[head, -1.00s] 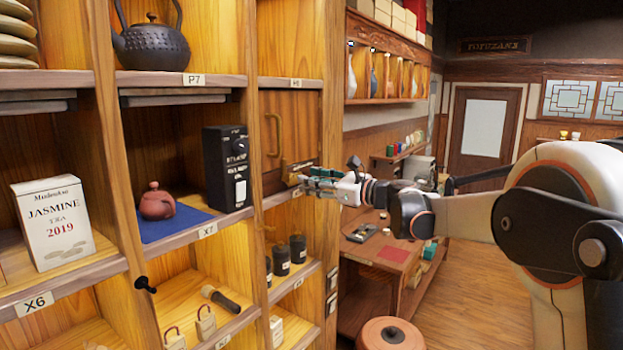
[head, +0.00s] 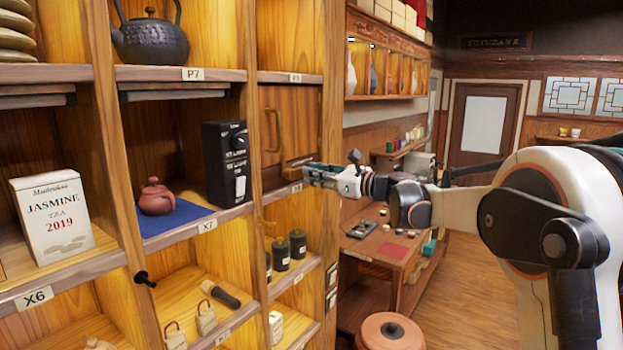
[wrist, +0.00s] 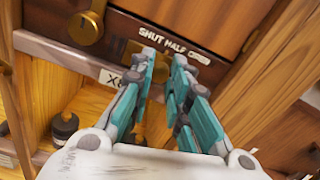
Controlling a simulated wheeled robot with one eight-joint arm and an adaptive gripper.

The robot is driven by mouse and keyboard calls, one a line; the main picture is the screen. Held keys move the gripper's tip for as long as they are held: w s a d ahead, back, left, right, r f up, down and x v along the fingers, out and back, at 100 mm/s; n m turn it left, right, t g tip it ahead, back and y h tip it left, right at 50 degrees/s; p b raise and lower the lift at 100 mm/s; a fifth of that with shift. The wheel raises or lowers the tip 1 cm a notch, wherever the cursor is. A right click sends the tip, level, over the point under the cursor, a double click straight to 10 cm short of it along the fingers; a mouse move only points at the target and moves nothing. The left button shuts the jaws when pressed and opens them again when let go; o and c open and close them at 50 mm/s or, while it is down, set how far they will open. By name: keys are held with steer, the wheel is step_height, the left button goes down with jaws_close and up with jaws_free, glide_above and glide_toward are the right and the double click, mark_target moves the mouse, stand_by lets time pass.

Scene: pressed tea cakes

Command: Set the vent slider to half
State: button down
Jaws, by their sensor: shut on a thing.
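The vent strip (wrist: 118,30) is a dark wooden rail below a cabinet door, with white lettering SHUT, HALF, OPEN (wrist: 175,45). My gripper (wrist: 164,56) is at the strip, its teal fingers close together just below the SHUT and HALF words. It is shut on the vent slider, which is mostly hidden by the fingertips. Brass (wrist: 133,50) shows beside the left finger; I cannot tell the slider's exact mark. In the head view my gripper (head: 307,174) reaches the strip from the right, beside a brass part (head: 291,171).
A wooden door with a brass handle (head: 274,132) is just above the strip. A round brass fitting (wrist: 86,27) is left of my fingers. A black box (head: 226,165) and a clay teapot (head: 157,197) stand on the shelf to the left. Black jars (head: 298,244) stand below.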

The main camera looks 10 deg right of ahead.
steer(key=shift+w+d, duration=0.25)
steer(key=shift+w, duration=0.1)
steer(key=c, duration=1.5)
jaws_free()
steer(key=v, duration=1.2)
